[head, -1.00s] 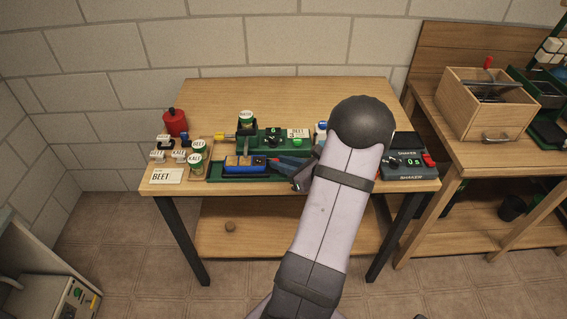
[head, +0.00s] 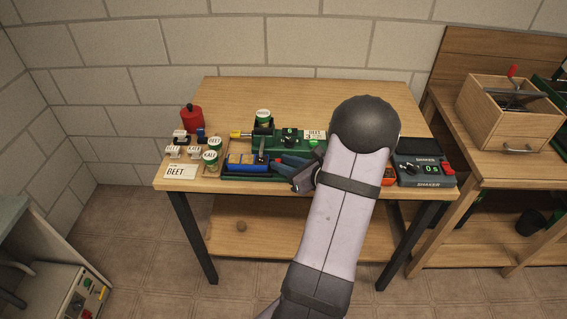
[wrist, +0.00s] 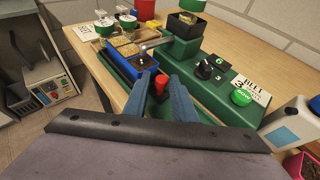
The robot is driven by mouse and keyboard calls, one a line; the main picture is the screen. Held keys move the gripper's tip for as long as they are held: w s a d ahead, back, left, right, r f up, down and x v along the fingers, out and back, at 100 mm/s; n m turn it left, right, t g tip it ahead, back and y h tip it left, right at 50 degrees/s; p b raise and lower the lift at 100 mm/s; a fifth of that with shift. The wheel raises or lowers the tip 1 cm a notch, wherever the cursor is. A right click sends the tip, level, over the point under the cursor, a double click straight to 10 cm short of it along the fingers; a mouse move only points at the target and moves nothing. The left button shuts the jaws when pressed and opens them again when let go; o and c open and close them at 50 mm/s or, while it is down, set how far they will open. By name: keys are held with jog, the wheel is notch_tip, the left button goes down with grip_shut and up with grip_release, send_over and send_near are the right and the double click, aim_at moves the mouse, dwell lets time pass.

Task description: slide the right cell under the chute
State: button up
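A blue tray (head: 245,168) with tan-filled cells sits in a green track at the front of a green seeder; the tray also shows in the wrist view (wrist: 117,63). My gripper (wrist: 161,78) is at the tray's right end, its two blue fingers on either side of a red knob (wrist: 161,86), with no clear gap. Which cell lies under the chute outlet cannot be told exactly.
A green button (wrist: 241,97) and a BEET card (wrist: 252,86) are on the seeder. Labelled cans (head: 211,158) and a red bottle (head: 192,118) stand left. A shaker (head: 424,170) stands at the right. The table's back (head: 300,92) is clear.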

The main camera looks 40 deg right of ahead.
jog(key=shift+b+v, duration=0.5)
jog(key=shift+v, duration=3)
jog(key=shift+a, duration=0.1)
